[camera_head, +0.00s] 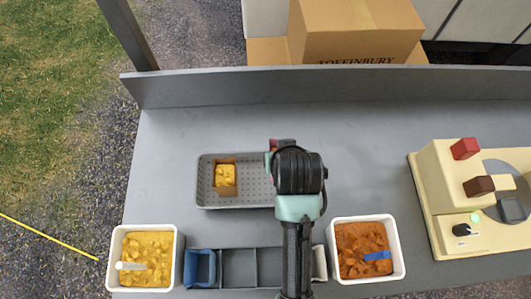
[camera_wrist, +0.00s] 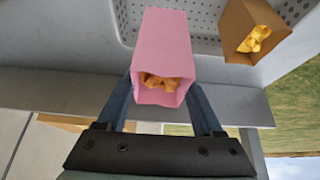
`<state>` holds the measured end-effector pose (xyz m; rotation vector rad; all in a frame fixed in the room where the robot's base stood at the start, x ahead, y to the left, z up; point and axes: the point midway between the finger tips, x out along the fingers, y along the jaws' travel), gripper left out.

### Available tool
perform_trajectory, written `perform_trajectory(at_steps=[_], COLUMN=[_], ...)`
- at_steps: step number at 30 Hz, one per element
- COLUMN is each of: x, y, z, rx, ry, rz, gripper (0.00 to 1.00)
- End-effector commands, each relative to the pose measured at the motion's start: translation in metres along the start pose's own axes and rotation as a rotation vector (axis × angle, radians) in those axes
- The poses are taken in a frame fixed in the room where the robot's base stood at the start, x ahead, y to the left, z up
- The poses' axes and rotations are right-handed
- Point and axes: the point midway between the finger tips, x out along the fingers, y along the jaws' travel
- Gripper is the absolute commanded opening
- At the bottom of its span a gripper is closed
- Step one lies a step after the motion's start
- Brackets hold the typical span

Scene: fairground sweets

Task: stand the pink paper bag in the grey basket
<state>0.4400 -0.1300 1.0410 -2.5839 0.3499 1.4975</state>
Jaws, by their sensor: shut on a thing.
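The pink paper bag (camera_wrist: 165,40) holds orange popcorn-like pieces and is gripped between the two fingers of my gripper (camera_wrist: 163,92) in the wrist view. In the head view, my gripper (camera_head: 272,160) is at the right end of the grey basket (camera_head: 203,185) and hides the bag almost wholly. The perforated grey basket (camera_wrist: 205,18) shows behind the bag in the wrist view. I cannot tell whether the bag touches its floor. A brown paper bag (camera_head: 225,181) with yellow pieces stands in the basket's left part; it also shows in the wrist view (camera_wrist: 240,25).
A divided rack (camera_head: 238,268) with a blue bag (camera_head: 199,268) stands in front, between a tub of yellow pieces (camera_head: 147,258) and a tub of orange pieces (camera_head: 365,249). A cream machine (camera_head: 450,195) stands right. A raised ledge (camera_head: 200,88) runs behind. The counter left of the basket is clear.

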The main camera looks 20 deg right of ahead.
Motion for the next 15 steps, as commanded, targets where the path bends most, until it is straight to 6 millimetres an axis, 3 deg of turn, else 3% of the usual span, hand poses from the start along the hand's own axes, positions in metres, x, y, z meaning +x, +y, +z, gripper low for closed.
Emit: perform_trajectory(at_steps=[3, 15], x=[0.02, 0.063], y=[0.0, 0.0], z=[0.013, 0.038], rx=[0.0, 0.0], ry=[-0.006, -0.004], rz=[0.0, 0.0], gripper=[0.0, 0.0])
